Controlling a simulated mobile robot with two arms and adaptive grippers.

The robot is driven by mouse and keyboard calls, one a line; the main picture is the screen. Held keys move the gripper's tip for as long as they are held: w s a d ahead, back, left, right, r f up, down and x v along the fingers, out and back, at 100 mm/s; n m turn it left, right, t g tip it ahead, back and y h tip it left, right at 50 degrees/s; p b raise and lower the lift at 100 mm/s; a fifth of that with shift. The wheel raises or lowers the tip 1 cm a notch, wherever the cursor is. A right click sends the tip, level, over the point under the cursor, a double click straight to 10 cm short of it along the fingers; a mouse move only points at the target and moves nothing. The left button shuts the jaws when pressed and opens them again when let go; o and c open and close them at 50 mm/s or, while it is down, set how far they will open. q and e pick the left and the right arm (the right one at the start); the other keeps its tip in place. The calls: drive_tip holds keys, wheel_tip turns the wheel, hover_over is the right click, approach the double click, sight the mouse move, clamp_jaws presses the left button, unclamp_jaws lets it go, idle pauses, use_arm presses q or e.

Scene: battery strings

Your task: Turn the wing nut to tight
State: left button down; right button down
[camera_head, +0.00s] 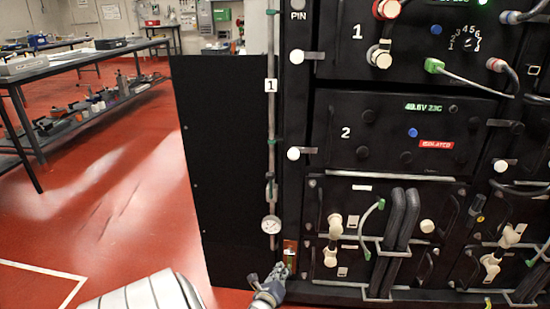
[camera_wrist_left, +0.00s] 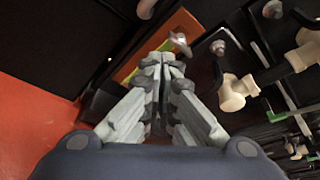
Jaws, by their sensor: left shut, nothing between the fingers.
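An orange plate (camera_head: 291,246) sits low on the rack in the head view, beside the foot of the grey pipe. The same orange plate (camera_wrist_left: 185,22) shows in the left wrist view, with a small silvery fitting, likely the wing nut (camera_wrist_left: 180,42), on it. My left gripper (camera_head: 279,271) is just below and in front of the plate in the head view. In the left wrist view its fingers (camera_wrist_left: 164,60) are shut together and empty, their tips close to the fitting. I cannot tell whether they touch it. The right gripper is not in view.
A round gauge (camera_head: 271,224) on the pipe stands just above my left gripper. Cream connectors (camera_head: 333,240) and thick black cables (camera_head: 400,228) stick out from the rack to the right. A black panel (camera_head: 225,165) is on the left, with open red floor (camera_head: 125,205) beyond it.

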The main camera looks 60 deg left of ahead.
use_arm(q)
drive_tip(key=v, duration=0.7)
